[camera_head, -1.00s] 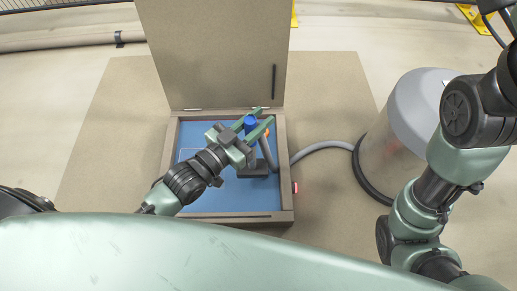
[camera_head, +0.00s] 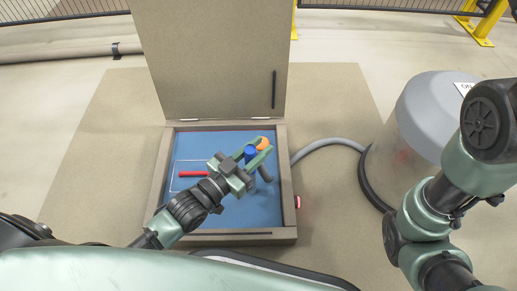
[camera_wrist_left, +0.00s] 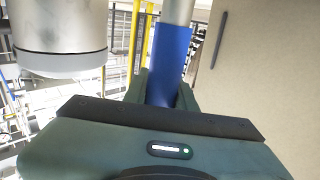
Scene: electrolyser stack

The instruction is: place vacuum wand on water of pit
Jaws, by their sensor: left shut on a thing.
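My left gripper (camera_head: 254,162) is shut on the blue grip (camera_head: 250,153) of the vacuum wand, over the right half of the open pit. The blue grip (camera_wrist_left: 168,62) also shows between the fingers in the left wrist view, with a pale grey tube beyond it. A short grey tube piece (camera_head: 266,173) shows beside the fingers. The wand's lower end is hidden, so I cannot tell whether it touches the water. The pit's blue water (camera_head: 240,212) lies inside a brown frame. My right gripper is outside the view.
The raised lid (camera_head: 210,60) stands behind the pit. An orange round thing (camera_head: 263,144) and a red bar (camera_head: 193,174) show within the pit. A grey hose (camera_head: 330,143) runs from the frame toward a grey drum (camera_head: 440,105) at right, partly behind my right arm.

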